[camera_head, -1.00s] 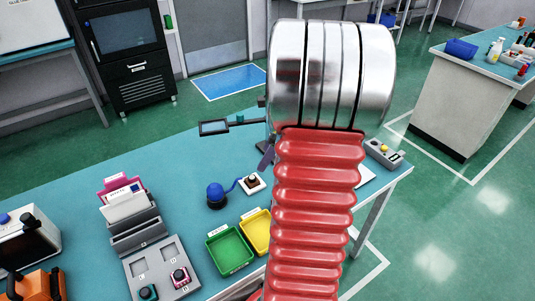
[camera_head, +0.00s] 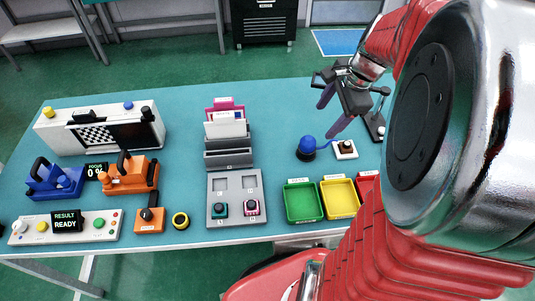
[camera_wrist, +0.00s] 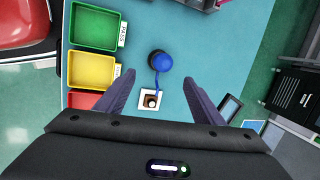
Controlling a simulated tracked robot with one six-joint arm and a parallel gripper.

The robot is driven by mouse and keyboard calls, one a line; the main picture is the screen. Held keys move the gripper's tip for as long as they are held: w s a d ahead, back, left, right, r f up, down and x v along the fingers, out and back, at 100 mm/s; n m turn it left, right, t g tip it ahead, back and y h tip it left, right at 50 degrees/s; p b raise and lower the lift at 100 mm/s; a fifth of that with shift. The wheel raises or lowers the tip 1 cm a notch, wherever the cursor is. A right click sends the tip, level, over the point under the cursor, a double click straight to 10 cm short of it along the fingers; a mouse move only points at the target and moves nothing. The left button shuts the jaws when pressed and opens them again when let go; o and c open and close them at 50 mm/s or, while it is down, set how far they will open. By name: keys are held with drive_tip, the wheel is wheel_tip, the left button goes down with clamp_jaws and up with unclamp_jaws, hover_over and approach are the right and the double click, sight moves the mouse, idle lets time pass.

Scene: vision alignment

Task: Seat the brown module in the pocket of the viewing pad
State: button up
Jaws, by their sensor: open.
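A small dark brown module with a pale round top (camera_wrist: 151,101) sits on a small white square pad (camera_wrist: 143,93). I cannot tell whether it is fully down in a pocket. The same white pad (camera_head: 337,153) and dark module (camera_head: 346,146) show in the head view, right of a blue knob. My gripper (camera_head: 331,115) is open above the table, beyond the pad in the head view. In the wrist view, my gripper's purple fingers (camera_wrist: 155,82) are spread with nothing between their tips; the pad lies lower down between them.
A blue knob (camera_wrist: 159,62) with a blue cord stands beside the pad. Green (camera_head: 302,202), yellow (camera_head: 341,198) and red (camera_head: 367,182) trays lie nearby. A grey holder (camera_head: 236,189) carries teal and pink modules.

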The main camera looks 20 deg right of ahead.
drive_tip(key=s+a+r+n, duration=0.1)
drive_tip(key=s+a+n, duration=0.2)
drive_tip(key=a+n, duration=0.3)
drive_tip(key=s+a+r+n+t, duration=0.1)
drive_tip(key=s+a+r+n, duration=0.1)
drive_tip(key=a+n, duration=0.5)
drive_tip(key=s+a+r+n+t+h, duration=0.1)
drive_tip(key=s+a+r+n, duration=0.1)
drive_tip(key=s+a+n, duration=0.2)
drive_tip(key=a+n, duration=0.3)
drive_tip(key=a, duration=0.1)
drive_tip(key=shift+s+a+r, duration=0.15)
drive_tip(key=shift+s+a, duration=0.1)
